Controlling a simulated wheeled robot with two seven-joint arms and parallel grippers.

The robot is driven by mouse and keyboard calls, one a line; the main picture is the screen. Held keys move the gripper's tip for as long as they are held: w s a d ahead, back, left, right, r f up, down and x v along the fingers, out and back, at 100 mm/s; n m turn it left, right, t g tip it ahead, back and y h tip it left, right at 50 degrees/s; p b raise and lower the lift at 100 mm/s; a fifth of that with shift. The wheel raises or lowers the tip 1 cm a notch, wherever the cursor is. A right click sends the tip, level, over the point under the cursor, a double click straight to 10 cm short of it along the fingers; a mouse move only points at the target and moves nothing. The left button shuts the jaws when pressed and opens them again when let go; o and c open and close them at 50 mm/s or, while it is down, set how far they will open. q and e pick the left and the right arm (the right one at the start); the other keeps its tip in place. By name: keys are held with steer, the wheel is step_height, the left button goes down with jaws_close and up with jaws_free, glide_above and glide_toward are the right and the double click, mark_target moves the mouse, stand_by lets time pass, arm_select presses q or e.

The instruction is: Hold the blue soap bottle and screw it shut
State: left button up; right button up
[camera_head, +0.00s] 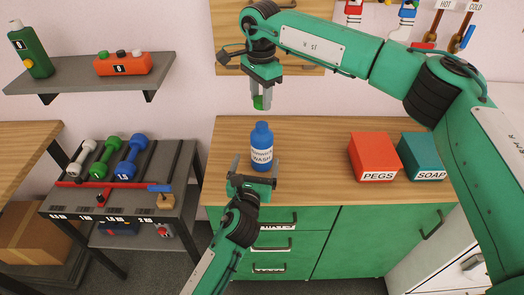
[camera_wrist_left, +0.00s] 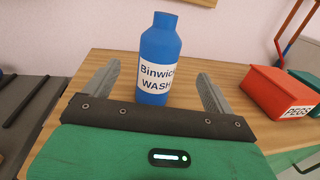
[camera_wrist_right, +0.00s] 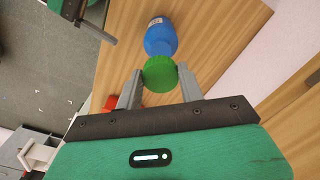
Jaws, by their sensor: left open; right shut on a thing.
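The blue soap bottle (camera_head: 262,135) stands upright on the wooden counter, with a white label. Its open neck has no cap on it. It also shows in the left wrist view (camera_wrist_left: 160,50). My left gripper (camera_head: 254,172) is open in front of the bottle, its fingers pointing toward it on either side and apart from it in the left wrist view. My right gripper (camera_head: 261,103) is above the bottle, pointing down, shut on a green cap (camera_wrist_right: 160,74). The cap is clear above the neck. In the right wrist view the bottle (camera_wrist_right: 160,38) is partly hidden behind the cap.
A red PEGS box (camera_head: 375,158) and a teal SOAP box (camera_head: 420,157) stand on the counter (camera_head: 310,135) to the right. A rack at left holds dumbbells (camera_head: 132,157). A wall shelf (camera_head: 90,73) holds a green bottle (camera_head: 31,50) and an orange box (camera_head: 122,64).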

arm_select(q)
steer(key=w, duration=0.4)
steer(key=w+d, duration=0.1)
steer(key=w, duration=0.3)
steer(key=w+d, duration=0.1)
steer(key=w, duration=0.3)
arm_select(e)
steer(key=shift+w, duration=0.1)
arm_select(q)
steer(key=shift+s, duration=0.1)
steer(key=c, duration=1.5)
arm_select(e)
steer(key=shift+f, duration=0.1)
arm_select(q)
steer(key=shift+o, duration=0.2)
arm_select(e)
glide_above(261, 125)
steer(key=shift+f, duration=2.45)
steer(key=shift+f, duration=0.1)
steer(key=shift+f, duration=0.8)
steer(key=shift+f, duration=0.55)
